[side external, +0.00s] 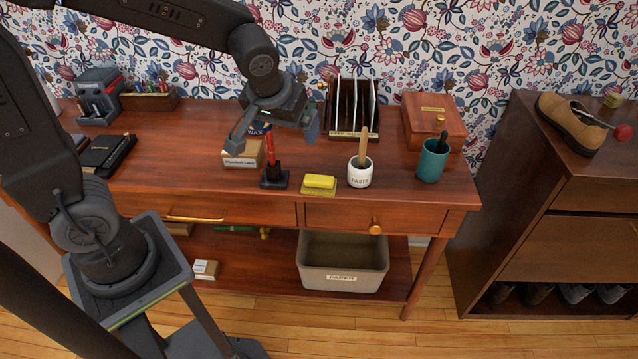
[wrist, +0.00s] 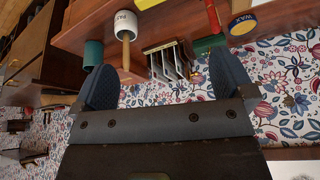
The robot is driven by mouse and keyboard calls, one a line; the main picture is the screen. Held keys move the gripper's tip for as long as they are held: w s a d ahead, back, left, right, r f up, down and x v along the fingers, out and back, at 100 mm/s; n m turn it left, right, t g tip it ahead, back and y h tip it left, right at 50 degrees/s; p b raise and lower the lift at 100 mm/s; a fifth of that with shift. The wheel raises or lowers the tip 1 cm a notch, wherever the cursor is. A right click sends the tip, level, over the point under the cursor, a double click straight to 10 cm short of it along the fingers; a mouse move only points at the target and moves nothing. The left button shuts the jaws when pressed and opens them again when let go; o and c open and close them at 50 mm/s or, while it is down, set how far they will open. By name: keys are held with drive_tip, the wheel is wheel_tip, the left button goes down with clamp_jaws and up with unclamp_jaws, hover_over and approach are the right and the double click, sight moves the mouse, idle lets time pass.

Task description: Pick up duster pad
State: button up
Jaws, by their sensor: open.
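A yellow block-shaped pad (side external: 319,182), which looks like the duster pad, lies on a flat labelled yellowish base near the desk's front edge.
A red-handled tool on a dark stand (side external: 274,178) is left of the pad. The white paste pot (side external: 360,175) with a wooden handle is close on the right, then a teal cup (side external: 432,162). Behind are a letter rack (side external: 350,110) and a wooden box (side external: 433,122).

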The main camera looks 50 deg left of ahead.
sight(319, 178)
drive_tip(key=w+a+f+n, duration=0.1)
drive_tip(key=w+f, duration=0.2)
drive_tip(key=f, duration=0.4)
drive_tip(key=w+a+f+n, duration=0.1)
drive_tip(key=w+f, duration=0.3)
drive_tip(key=f, duration=0.4)
drive_tip(key=w+a+f, duration=0.1)
drive_tip(key=w+f, duration=0.3)
drive_tip(key=f, duration=0.3)
drive_tip(key=shift+a+f+n+g+y, duration=0.15)
drive_tip(key=shift+f+n+g+y, duration=0.15)
drive_tip(key=shift+n+y, duration=0.1)
drive_tip(key=shift+c, duration=0.5)
drive_tip(key=c, duration=0.5)
wheel_tip(319, 178, up, 10)
drive_tip(key=shift+r, duration=0.1)
drive_tip(key=shift+c, duration=0.2)
